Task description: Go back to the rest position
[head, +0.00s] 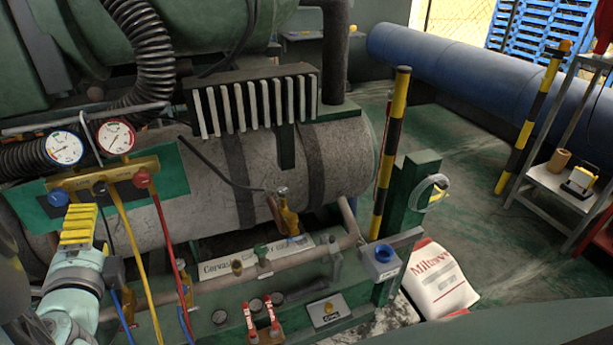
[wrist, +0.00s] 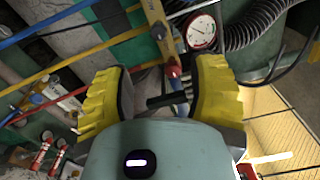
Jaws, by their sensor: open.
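My gripper (head: 77,228) has yellow ridged fingers and is at the lower left in the head view, in front of the gauge manifold (head: 100,178). In the wrist view my gripper (wrist: 162,97) shows its two yellow fingers apart, with nothing clearly held between them. The manifold's brass-coloured bar carries a blue gauge (head: 63,148) and a red gauge (head: 115,136). A red knob (wrist: 173,72) and a red gauge (wrist: 201,31) show just beyond the fingers in the wrist view. A dark bar lies in line with the gap; I cannot tell its distance.
Yellow (head: 124,260), red and blue hoses hang below the manifold. A grey tank (head: 340,155) and a black corrugated hose (head: 155,70) are behind. A yellow-black post (head: 390,150) and a white sack (head: 438,280) stand to the right. Open floor (head: 530,235) lies farther right, before a shelf (head: 560,188).

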